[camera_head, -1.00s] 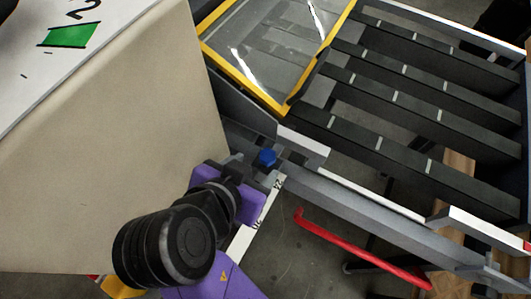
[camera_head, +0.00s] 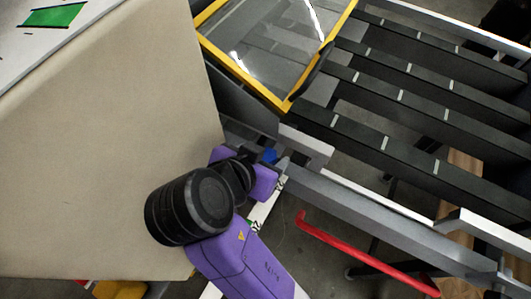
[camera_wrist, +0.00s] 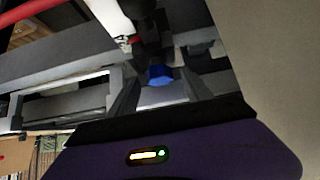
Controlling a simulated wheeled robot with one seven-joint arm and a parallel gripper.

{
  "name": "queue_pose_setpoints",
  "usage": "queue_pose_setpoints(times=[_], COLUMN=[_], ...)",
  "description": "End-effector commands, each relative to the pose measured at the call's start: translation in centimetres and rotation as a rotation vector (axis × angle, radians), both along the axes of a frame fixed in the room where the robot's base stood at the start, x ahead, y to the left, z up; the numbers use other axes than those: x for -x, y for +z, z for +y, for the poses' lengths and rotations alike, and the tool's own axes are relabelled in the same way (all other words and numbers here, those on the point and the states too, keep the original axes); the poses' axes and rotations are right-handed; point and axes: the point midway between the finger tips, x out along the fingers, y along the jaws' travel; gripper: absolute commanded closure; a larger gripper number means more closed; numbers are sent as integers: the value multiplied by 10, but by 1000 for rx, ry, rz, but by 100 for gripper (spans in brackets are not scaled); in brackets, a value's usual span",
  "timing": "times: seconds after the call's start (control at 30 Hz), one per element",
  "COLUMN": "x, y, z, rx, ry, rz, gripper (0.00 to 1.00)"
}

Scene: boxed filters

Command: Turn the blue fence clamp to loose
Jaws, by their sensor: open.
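The blue fence clamp (camera_head: 269,155) is a small blue knob on the grey rail beside the conveyor. In the head view my gripper partly hides it. In the wrist view the clamp (camera_wrist: 160,75) shows near the middle, just ahead of my gripper (camera_wrist: 158,88). My gripper (camera_head: 272,158) is open, with nothing held, and its fingers reach to about the clamp. I cannot tell whether they touch it.
A yellow-framed clear panel (camera_head: 290,104) stands just above the clamp. Dark conveyor slats (camera_head: 400,115) run to the right. A red bar (camera_head: 365,256) lies lower right. A large beige panel (camera_head: 110,150) fills the left.

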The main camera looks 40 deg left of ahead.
Motion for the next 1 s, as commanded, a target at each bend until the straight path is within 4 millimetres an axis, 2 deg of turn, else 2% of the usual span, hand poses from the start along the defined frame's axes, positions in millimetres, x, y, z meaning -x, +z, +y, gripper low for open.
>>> queue_pose_setpoints(times=[0.2,0.5,0.77,1.0], x=[0,0,0,0], y=[0,0,-1,-1], z=[0,0,-1,-3], rx=[0,0,0,-1], ry=[0,0,23,135], rz=[0,0,2,4], gripper=[44,100,100,100])
